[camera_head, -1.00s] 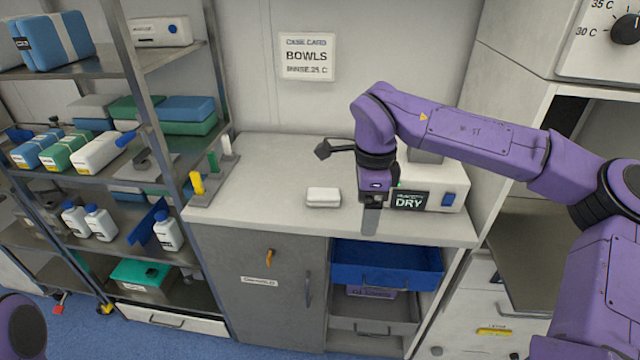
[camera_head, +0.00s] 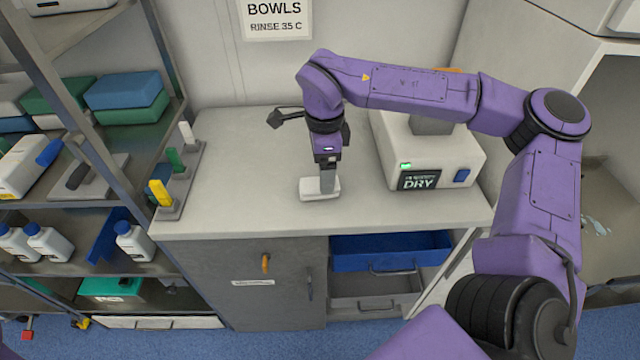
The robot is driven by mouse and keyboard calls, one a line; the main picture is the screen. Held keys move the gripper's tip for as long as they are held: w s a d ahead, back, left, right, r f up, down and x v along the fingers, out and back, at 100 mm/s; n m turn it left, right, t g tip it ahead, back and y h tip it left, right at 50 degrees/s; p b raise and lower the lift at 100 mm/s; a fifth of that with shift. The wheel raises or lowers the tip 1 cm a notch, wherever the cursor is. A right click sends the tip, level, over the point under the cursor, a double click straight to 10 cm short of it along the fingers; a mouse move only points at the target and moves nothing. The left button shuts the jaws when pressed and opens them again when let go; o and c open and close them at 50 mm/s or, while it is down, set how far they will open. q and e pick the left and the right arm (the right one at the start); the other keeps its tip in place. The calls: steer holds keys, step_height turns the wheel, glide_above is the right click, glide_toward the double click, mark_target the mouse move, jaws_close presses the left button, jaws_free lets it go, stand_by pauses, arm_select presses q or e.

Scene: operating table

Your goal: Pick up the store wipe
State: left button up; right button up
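The wipe is a small white block (camera_head: 311,190) on the light grey counter (camera_head: 240,170), near its front edge. My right gripper (camera_head: 328,190) points down at the wipe. Its grey finger overlaps the wipe's right half in the picture. I cannot tell whether the fingers touch the wipe or are closed on it. My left gripper is not in view.
A white box marked DRY (camera_head: 430,155) stands on the counter right of my gripper. A rack with yellow, green and white pegs (camera_head: 175,175) stands at the counter's left. A blue drawer (camera_head: 390,252) sits below. Loaded shelves (camera_head: 120,200) are further left.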

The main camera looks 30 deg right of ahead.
steer(key=f, duration=0.5)
steer(key=shift+w+p, duration=0.3)
steer(key=shift+w, duration=0.05)
steer(key=shift+s+f, duration=0.1)
steer(key=shift+f, duration=0.1)
steer(key=shift+s, duration=0.15)
steer(key=c, duration=1)
steer(key=shift+c, duration=0.2)
steer(key=shift+r, duration=0.15)
